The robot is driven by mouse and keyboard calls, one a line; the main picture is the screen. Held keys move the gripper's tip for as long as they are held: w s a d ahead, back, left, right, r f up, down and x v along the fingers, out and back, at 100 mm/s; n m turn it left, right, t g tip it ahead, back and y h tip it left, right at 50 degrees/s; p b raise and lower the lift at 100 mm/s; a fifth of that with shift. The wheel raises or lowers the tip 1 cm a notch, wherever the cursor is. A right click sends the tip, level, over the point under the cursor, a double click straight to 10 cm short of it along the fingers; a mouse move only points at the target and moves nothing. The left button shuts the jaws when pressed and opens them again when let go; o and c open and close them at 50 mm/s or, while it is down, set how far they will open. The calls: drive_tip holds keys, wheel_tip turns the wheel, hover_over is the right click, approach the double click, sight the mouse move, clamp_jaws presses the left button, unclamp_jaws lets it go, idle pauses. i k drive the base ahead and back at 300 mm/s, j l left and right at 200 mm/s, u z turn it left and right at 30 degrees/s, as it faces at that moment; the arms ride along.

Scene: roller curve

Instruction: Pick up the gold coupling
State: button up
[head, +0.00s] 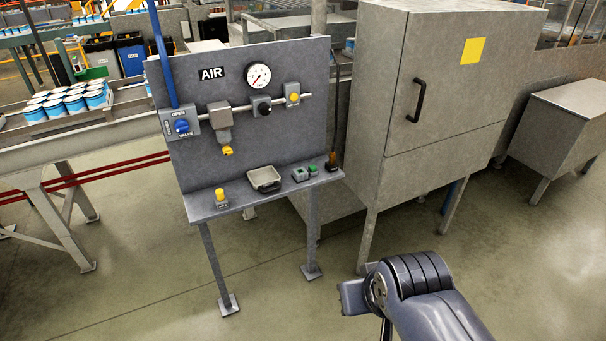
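A small gold piece that looks like the coupling (220,194) stands upright on a small grey block at the left end of the narrow grey shelf (233,207) below the AIR panel. Another yellow-gold fitting (227,150) hangs under the grey filter unit on the panel. My arm shows at the lower right, well apart from the shelf, in front of the cabinet's legs. The fingers of my gripper do not show, so its opening is hidden.
A tall grey cabinet (440,90) stands right of the panel. A conveyor with cans (68,102) is at left. The floor in front is clear.

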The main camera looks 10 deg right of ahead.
sight(332, 157)
drive_tip(key=i+z, duration=0.15)
drive_tip(key=i, duration=0.35)
drive_tip(key=i+j+z, duration=0.15)
drive_tip(key=i, duration=0.3)
drive_tip(key=i+j+z, duration=0.15)
drive_tip(key=i, duration=0.35)
drive_tip(key=i+j+z, duration=0.15)
drive_tip(key=i+j, duration=0.15)
drive_tip(key=i, duration=0.15)
